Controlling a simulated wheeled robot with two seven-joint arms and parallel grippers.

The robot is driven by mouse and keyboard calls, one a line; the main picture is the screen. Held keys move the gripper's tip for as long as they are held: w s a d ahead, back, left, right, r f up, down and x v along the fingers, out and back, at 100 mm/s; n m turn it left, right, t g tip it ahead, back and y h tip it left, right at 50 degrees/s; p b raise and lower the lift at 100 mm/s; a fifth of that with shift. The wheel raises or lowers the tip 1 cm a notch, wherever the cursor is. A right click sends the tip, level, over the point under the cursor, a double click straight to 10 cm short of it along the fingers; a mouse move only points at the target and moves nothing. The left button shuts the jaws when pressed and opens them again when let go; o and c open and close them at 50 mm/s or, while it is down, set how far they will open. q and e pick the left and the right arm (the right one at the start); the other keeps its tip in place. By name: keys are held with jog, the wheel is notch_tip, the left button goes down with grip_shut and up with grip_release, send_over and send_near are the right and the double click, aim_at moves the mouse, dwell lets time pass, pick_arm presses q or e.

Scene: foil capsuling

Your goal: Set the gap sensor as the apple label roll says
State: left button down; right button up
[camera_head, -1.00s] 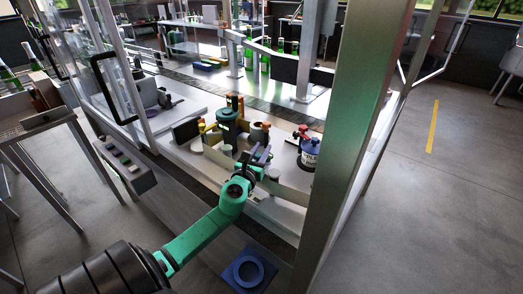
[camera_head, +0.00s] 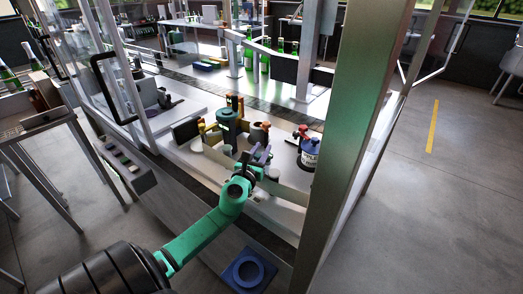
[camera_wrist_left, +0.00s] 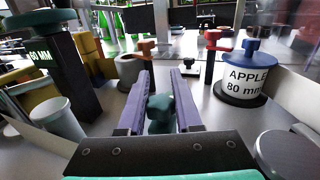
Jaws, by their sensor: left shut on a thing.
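The apple label roll (camera_wrist_left: 245,82) is a white roll with a blue top, marked "APPLE 80 mm", at the right of the left wrist view; it also shows in the head view (camera_head: 310,154). A dark display (camera_wrist_left: 40,54) at the left reads "60 MM" in green. A teal knob (camera_wrist_left: 160,110) sits between the purple fingers of my left gripper (camera_wrist_left: 160,76). The fingers are shut on this knob. In the head view my left gripper (camera_head: 260,155) reaches over the front of the machine deck. My right gripper is not in view.
A red-topped post (camera_wrist_left: 211,60) and an orange-topped dark cylinder (camera_wrist_left: 133,66) stand ahead. A white cylinder (camera_wrist_left: 58,118) is close on the left and a grey round part (camera_wrist_left: 285,150) on the right. A thick metal frame post (camera_head: 350,130) rises right of the deck.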

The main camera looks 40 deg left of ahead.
pick_arm(q)
jog(key=shift+a, duration=0.1)
jog(key=a+b, duration=0.1)
jog(key=a, duration=0.1)
jog(key=a+b, duration=0.1)
jog(key=a, duration=0.2)
jog(key=shift+s+a+f+b, duration=0.1)
jog(key=shift+a+f+b, duration=0.15)
jog(key=shift+b, duration=0.15)
jog(key=shift+a+r, duration=0.15)
jog(key=shift+a, duration=0.15)
jog(key=shift+d+r, duration=0.1)
jog(key=shift+r, duration=0.05)
jog(key=c, duration=0.6)
grip_release()
